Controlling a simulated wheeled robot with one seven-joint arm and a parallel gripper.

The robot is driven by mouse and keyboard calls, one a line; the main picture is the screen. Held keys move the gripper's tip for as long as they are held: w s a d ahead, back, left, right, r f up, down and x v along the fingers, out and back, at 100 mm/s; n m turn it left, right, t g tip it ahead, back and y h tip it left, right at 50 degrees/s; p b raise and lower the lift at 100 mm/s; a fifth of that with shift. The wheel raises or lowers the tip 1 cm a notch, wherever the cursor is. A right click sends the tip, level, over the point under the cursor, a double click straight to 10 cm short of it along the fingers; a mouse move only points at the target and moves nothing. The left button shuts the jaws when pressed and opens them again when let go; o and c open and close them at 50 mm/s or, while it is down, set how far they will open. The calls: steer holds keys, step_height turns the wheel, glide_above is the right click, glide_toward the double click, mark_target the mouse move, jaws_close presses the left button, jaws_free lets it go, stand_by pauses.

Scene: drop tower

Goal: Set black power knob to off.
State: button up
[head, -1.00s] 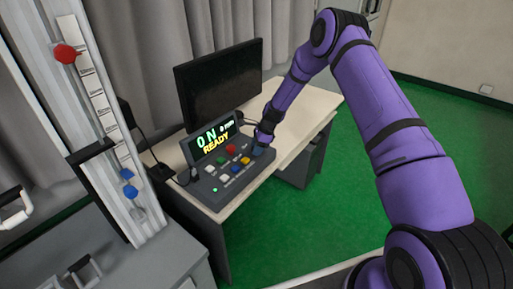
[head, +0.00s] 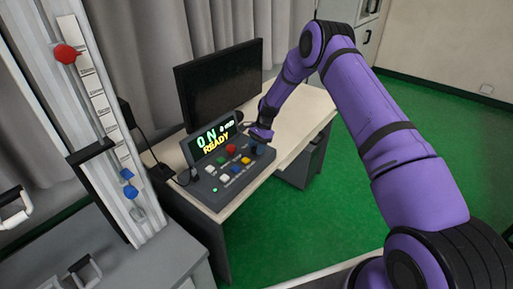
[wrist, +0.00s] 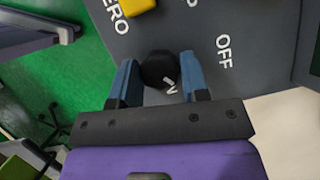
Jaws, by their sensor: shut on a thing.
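In the wrist view the black power knob (wrist: 158,68) sits between the two blue fingers of my gripper (wrist: 160,75). My gripper is shut on the knob. The white "OFF" label (wrist: 224,52) is on the panel to the right of the knob. Part of another white label shows at the knob's lower edge. In the head view my gripper (head: 257,146) is at the box's right end, and the knob is hidden there.
A yellow button (wrist: 137,6) is beyond the knob in the wrist view. A dark monitor (head: 218,82) stands behind the box. The drop tower (head: 110,120) with a red piece (head: 66,53) is at left. The desk (head: 290,125) is clear right of the box.

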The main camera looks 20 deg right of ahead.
steer(key=n, duration=0.2)
steer(key=n+g+h, duration=0.1)
steer(key=n, duration=0.2)
steer(key=shift+w+n+g, duration=0.1)
steer(key=shift+n+g, duration=0.2)
steer(key=n+g+h, duration=0.1)
steer(key=n+h, duration=0.1)
steer(key=n, duration=0.3)
steer(key=shift+a, duration=0.1)
steer(key=shift+n, duration=0.3)
steer(key=o, duration=0.9)
steer(key=a+v, duration=0.1)
steer(key=v, duration=0.9)
steer(key=shift+d+r, duration=0.4)
steer(key=shift+w, duration=0.15)
